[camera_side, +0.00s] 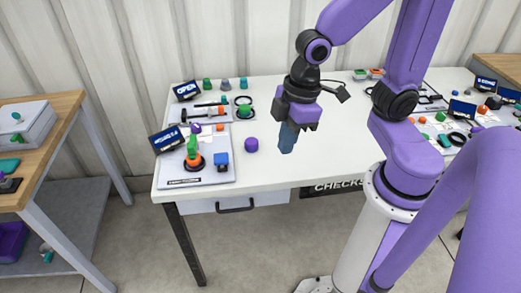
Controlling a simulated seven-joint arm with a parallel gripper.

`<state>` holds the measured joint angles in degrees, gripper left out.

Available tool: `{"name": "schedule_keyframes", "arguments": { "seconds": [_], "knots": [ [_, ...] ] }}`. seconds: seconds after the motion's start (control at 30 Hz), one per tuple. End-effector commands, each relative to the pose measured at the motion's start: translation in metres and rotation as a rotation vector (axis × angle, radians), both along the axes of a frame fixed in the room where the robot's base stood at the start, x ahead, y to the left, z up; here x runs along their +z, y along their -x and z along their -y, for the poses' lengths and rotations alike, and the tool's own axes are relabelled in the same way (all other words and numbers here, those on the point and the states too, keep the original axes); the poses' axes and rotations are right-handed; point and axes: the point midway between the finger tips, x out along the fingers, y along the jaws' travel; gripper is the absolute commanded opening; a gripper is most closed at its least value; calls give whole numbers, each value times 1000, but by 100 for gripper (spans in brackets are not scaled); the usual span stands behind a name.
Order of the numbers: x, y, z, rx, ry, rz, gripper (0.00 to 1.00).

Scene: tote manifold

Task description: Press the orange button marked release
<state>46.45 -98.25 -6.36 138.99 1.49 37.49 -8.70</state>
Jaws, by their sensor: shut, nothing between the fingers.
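My gripper (288,140) hangs over the middle of the white table, fingers pointing down and shut, with nothing in them. It is to the right of the purple round piece (251,144) and does not touch it. No label reading release can be made out. Orange parts show in several places: an orange part with a green piece above it (193,159) on the front left board, and a small orange piece (220,127) on the board behind it. More small orange parts show at the back and right. I cannot tell which one is the marked button.
The front left board (205,176) also carries a blue block (221,160). More fixtures and signs fill the table's right end. The table's middle (330,130) is mostly clear.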

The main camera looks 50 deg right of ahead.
Motion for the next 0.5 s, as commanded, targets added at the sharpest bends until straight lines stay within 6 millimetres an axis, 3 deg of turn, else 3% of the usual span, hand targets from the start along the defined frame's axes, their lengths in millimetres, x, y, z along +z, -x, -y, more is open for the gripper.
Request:
{"name": "schedule_keyframes", "arguments": {
  "seconds": [0.1, 0.2, 0.33, 0.5],
  "knots": [
    [10, 40, 18, 34, 48, -38, 0],
    [14, 61, 31, 50, 85, -59, 0],
    [16, 74, 41, 60, 115, -73, 0],
    [17, 78, 44, 60, 123, -77, 0]
  ]
}}
